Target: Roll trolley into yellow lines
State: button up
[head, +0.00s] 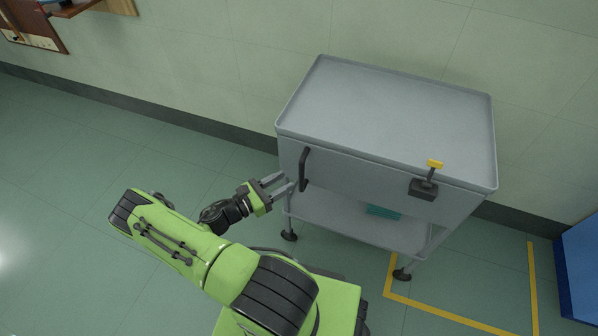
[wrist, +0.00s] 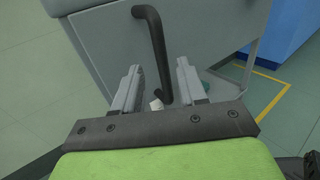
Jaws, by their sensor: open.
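A grey trolley (head: 385,110) with a flat rimmed top and a lower shelf stands against the wall. A black vertical handle (head: 304,169) is on the left part of its front; it also shows in the wrist view (wrist: 152,45). A black lever with a yellow top (head: 434,164) is on the front right. Yellow floor lines (head: 440,311) run under and right of the trolley, whose right front caster is near their left corner; its left part stands outside them. My gripper (head: 288,183) is open at the handle. In the wrist view the handle's lower end lies between the two fingers (wrist: 157,88).
A teal item (head: 383,212) lies on the lower shelf. A blue box (head: 582,270) stands at the right, beyond the yellow lines. The wall runs behind the trolley. The floor at the left is clear.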

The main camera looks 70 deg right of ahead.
aim_at(302, 172)
jog(key=x, duration=0.7)
jog(key=shift+s+d+b, duration=0.2)
jog(key=shift+d+b, duration=0.05)
jog(key=shift+b, duration=0.1)
grip_shut()
